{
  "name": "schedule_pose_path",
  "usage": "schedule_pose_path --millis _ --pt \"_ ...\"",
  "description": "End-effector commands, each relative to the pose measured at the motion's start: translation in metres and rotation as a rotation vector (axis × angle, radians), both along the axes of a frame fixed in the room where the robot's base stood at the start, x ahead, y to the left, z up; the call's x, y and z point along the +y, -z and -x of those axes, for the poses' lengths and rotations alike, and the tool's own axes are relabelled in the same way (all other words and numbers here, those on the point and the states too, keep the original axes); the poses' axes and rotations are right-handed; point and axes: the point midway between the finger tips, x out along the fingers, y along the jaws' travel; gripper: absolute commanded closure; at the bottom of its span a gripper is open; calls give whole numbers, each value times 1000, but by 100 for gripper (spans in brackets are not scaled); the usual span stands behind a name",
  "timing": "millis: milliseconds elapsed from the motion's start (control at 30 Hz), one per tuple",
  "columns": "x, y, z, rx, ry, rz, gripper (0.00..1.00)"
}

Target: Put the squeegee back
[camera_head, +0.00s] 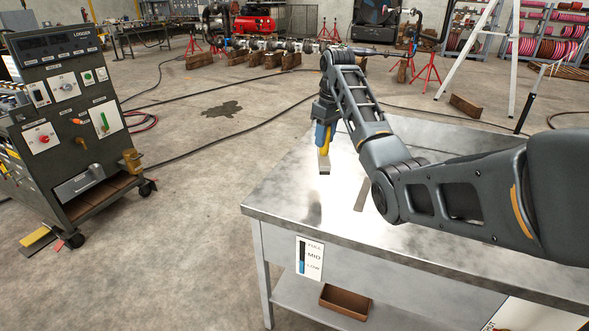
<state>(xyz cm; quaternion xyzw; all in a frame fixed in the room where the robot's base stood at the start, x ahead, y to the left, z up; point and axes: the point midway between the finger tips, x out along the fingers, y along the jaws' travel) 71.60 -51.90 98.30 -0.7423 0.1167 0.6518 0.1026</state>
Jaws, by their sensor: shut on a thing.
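My gripper (325,122) hangs over the far left part of the metal table, pointing down. It is shut on the squeegee (324,161), which hangs below it with a yellow part and a pale head with a dark lower edge. A blue part shows beside the yellow one; I cannot tell whether it belongs to the squeegee or the gripper. The squeegee's head appears above the tabletop, and I cannot tell the gap. My arm hides part of the squeegee's surroundings and much of the right side of the table.
The metal table (290,195) has a bare left area and a dark strip on its top near my arm. A brown tray (345,301) sits on its lower shelf. A dark wheeled logger cabinet (65,110) stands left. Cables cross the floor; red stands (428,72) are behind.

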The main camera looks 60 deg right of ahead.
Motion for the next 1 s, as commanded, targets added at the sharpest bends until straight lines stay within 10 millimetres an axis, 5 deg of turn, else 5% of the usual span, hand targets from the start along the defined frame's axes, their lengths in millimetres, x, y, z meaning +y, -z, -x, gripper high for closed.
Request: schedule_pose_path --millis 400,1000 --pt "34 42 -67 0 -2 0 100" --pt "36 87 -72 -1 0 1 100"
